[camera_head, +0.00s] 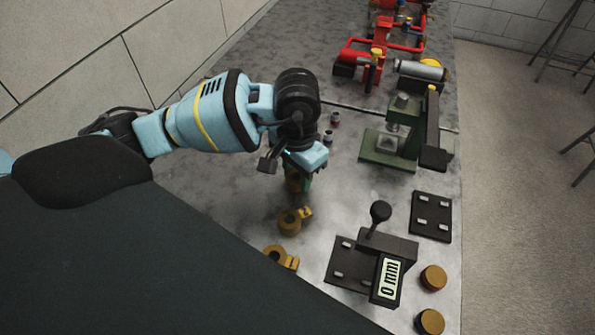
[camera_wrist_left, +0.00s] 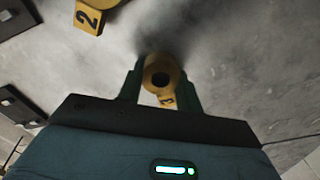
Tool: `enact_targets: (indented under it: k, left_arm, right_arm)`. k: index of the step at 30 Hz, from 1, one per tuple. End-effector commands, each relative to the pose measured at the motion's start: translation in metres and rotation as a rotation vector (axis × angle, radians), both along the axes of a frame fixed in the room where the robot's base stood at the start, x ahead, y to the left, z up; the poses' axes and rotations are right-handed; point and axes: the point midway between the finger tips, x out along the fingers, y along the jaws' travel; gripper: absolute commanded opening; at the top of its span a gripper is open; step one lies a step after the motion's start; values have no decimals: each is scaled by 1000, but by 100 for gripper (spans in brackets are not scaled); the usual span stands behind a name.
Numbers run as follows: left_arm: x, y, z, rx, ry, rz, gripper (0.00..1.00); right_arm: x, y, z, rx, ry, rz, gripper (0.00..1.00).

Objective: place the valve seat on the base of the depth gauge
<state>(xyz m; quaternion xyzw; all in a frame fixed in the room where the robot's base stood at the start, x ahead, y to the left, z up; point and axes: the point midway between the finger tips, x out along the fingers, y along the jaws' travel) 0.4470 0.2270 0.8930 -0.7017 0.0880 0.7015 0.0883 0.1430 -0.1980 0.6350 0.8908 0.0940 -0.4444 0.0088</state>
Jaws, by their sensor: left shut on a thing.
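My left gripper (camera_head: 298,180) is shut on a brass ring-shaped valve seat (camera_wrist_left: 162,76) with a yellow tag marked 3. In the left wrist view the ring sits between the two green fingers (camera_wrist_left: 160,92). In the head view the arm mostly hides it. Whether it touches the table is unclear. Two more tagged valve seats lie nearer on the table, one (camera_head: 289,223) just below the gripper and one (camera_head: 274,256) at the front. The depth gauge (camera_head: 391,277), reading 0 mm, stands to the right with its black lever and dark base (camera_head: 342,268). My right gripper is not in view.
A dark plate with metal pegs (camera_head: 431,216) lies behind the gauge. Two round brass pieces (camera_head: 433,277) (camera_head: 430,321) lie at its right. A green press (camera_head: 398,140) and red pump parts (camera_head: 375,55) stand farther back. Small cylinders (camera_head: 329,135) lie behind the gripper.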

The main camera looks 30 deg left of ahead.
Motion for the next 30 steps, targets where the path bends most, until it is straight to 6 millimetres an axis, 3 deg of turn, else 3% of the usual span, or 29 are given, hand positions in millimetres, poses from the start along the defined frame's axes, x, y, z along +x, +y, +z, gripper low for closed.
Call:
enact_targets:
  k: [1, 5, 17, 20, 30]
  left_arm:
    - [0, 0, -1, 0, 1, 0, 39]
    - [0, 0, -1, 0, 1, 0, 56]
    - [0, 0, 6, 0, -2, 0, 57]
    - [1, 0, 18, 0, -4, 0, 57]
    - [1, 0, 85, -1, -3, 0, 57]
  right_arm:
    - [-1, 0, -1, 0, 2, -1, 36]
    - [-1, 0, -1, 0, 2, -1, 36]
    - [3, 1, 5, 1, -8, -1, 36]
    - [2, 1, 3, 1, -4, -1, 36]
    - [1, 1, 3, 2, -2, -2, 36]
